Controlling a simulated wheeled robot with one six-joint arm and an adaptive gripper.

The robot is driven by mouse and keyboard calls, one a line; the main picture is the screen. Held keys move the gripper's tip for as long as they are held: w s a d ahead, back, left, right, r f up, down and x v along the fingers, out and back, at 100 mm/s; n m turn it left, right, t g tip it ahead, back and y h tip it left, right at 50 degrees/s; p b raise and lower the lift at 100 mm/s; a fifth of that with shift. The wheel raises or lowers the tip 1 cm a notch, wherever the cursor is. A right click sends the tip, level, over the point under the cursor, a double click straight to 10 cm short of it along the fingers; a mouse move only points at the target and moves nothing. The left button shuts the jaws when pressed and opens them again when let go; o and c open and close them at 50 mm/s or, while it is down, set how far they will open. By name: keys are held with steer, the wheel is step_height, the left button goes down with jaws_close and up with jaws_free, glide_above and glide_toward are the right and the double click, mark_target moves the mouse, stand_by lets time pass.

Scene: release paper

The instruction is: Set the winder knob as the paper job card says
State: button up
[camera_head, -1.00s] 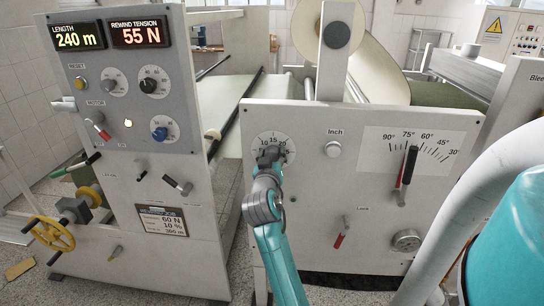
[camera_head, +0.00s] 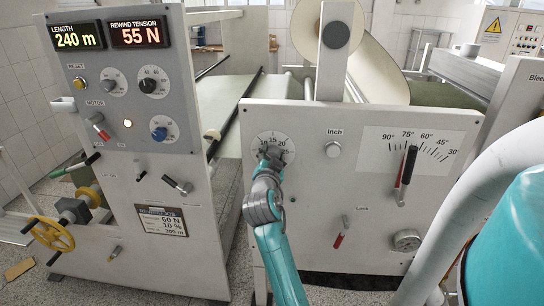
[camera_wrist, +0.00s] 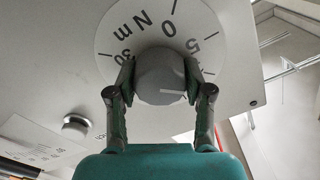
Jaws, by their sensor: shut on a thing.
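The job card (camera_head: 163,221) is on the left cabinet's lower front. Its large lines look like 60 N, 10 % and 300 m; the smaller text is blurred. My gripper (camera_head: 271,156) is at a round white dial (camera_head: 263,139) on the middle panel. In the wrist view my gripper (camera_wrist: 160,85) is shut on the dial's grey knob (camera_wrist: 160,72), one finger on each side. The knob's white line points right, towards the right finger. The dial (camera_wrist: 125,30) is marked N m, with 0, 5 and 30 visible; part is hidden.
The left cabinet has displays reading 240 m (camera_head: 79,38) and 55 N (camera_head: 141,34), a black knob (camera_head: 149,86) and a blue knob (camera_head: 159,133). Near my arm are an Inch button (camera_head: 333,149), a lever on an angle scale (camera_head: 406,176) and a red-handled Lock lever (camera_head: 340,235).

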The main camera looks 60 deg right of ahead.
steer(key=shift+m, duration=0.3)
steer(key=o, duration=1.2)
steer(key=shift+c, duration=0.2)
steer(key=shift+a, duration=0.1)
steer(key=v, duration=1.2)
steer(key=shift+f, duration=0.1)
